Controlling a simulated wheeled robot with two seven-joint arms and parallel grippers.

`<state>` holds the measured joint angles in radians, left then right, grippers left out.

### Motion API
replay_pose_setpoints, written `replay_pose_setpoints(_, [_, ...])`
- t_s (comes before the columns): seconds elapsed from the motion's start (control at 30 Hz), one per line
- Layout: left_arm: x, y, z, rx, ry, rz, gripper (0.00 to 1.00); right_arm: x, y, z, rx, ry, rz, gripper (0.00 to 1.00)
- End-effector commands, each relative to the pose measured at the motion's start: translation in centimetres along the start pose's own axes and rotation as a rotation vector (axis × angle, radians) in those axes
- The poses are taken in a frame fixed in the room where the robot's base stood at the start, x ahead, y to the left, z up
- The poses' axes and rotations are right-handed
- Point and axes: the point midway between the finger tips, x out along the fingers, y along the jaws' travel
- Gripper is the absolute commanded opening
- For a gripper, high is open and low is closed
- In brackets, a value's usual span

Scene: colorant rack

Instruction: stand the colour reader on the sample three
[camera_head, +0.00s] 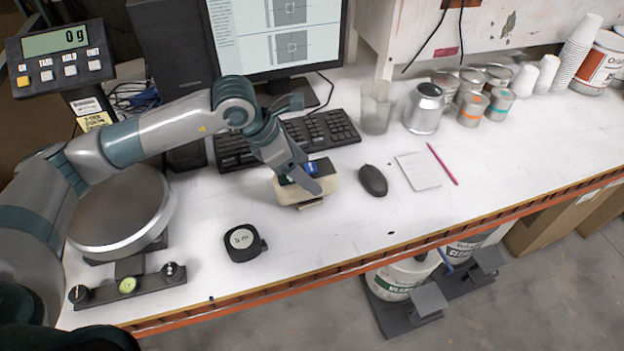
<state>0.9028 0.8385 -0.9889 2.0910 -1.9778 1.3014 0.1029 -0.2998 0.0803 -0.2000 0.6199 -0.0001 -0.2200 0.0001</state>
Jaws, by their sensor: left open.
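The colour reader appears to be the cream block (322,185) with a dark top and a blue patch, on the white bench in front of the keyboard. My left gripper (302,184) is open and comes down over it from behind. Its fingers cover part of the reader's top, and I cannot tell whether they touch it. A small brownish piece shows at the reader's front lower edge. I cannot make out a marked sample three; it may be hidden by the reader or the gripper. My right gripper is not in view.
A black tape measure (243,243) lies front left of the reader, and a black mouse (372,180) to its right. The keyboard (330,129) and monitor stand behind. A glass (377,107), tins and paper cups stand back right. A scale (120,212) fills the left.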

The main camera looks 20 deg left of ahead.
Motion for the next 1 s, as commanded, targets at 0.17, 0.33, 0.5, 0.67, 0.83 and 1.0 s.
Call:
replay_pose_setpoints(0.17, [-3.1,0.1,-0.2,0.003,-0.002,0.004,0.67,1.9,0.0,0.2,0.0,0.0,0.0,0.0])
replay_pose_setpoints(0.33, [-5.7,0.1,-0.1,0.001,-0.001,0.002,0.67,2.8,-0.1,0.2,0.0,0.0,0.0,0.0])
replay_pose_setpoints(0.5, [-7.2,0.0,-0.1,0.001,0.0,0.002,0.67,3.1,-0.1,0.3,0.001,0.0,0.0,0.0])
replay_pose_setpoints(0.67, [-7.6,0.0,0.0,0.001,0.0,0.0,0.67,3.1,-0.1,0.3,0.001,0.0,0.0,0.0])
replay_pose_setpoints(0.83, [-7.6,0.0,0.0,0.001,0.001,0.0,0.67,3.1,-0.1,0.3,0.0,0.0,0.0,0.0])
replay_pose_setpoints(1.0, [-7.5,0.0,0.0,0.001,0.001,0.0,0.67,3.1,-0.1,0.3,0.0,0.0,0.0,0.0])
